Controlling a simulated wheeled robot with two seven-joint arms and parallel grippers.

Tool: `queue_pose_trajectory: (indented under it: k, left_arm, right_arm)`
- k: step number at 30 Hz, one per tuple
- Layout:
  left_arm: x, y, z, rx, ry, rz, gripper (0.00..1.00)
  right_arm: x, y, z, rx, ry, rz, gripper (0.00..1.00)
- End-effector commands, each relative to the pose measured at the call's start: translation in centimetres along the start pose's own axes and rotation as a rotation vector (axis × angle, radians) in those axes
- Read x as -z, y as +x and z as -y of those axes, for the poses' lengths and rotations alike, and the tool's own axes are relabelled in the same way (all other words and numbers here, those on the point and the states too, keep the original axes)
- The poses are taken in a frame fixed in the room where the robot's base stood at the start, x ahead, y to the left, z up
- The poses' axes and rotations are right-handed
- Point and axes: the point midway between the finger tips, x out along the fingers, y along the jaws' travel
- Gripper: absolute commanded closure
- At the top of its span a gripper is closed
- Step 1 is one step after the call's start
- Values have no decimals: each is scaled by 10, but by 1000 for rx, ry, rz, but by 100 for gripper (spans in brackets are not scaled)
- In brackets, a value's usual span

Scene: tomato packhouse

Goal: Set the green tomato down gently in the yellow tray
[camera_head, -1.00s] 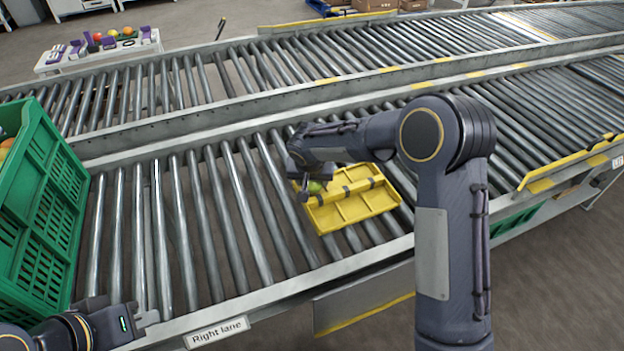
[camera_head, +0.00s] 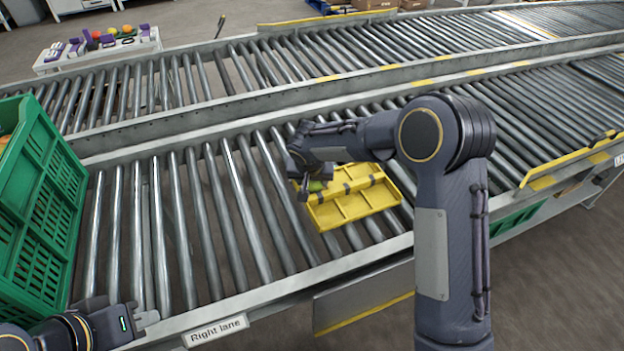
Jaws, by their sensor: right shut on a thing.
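The yellow tray (camera_head: 352,211) lies on the rollers of the near conveyor lane. It is divided into compartments. My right gripper (camera_head: 308,188) is at the tray's left back corner, shut on the green tomato (camera_head: 316,186). The tomato is mostly hidden by the gripper; it is low at the tray's left back compartment, and I cannot tell whether it touches the tray floor. My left gripper (camera_head: 140,318) is at the lower left by the near rail, away from the tray; I cannot tell whether its jaws are open.
A green crate (camera_head: 45,205) stands at the left on the near lane. A "Right lane" sign (camera_head: 216,331) is on the front rail. A white table (camera_head: 98,50) with several items stands behind the far lane. Rollers between crate and tray are clear.

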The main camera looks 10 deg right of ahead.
Motion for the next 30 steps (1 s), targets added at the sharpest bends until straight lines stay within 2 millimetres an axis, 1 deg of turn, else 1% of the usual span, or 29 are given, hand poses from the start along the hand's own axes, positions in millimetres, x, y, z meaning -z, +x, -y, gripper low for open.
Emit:
queue_pose_trajectory:
  k: [3, 4, 9, 15, 18, 19, 30]
  left_arm:
    - [-1, 2, 1, 0, 0, 0, 100]
    - [-1, 2, 1, 0, 0, 0, 100]
    - [-1, 1, 1, 0, 0, 0, 100]
    - [-1, 1, 1, 0, 0, 0, 100]
    - [-1, 1, 1, 0, 0, 0, 100]
    - [-1, 1, 1, 0, 0, 0, 100]
    - [-1, 1, 1, 0, 0, 0, 100]
  right_arm:
    - [-1, 2, 0, 1, 0, -1, 58]
    - [0, 1, 0, 1, 0, -1, 45]
    - [0, 1, 0, 1, 0, -1, 22]
    - [0, 1, 0, 0, 0, 0, 22]
    - [-1, 1, 0, 0, 0, 0, 35]
    - [-1, 1, 0, 0, 0, 0, 36]
    - [-1, 1, 0, 0, 0, 0, 36]
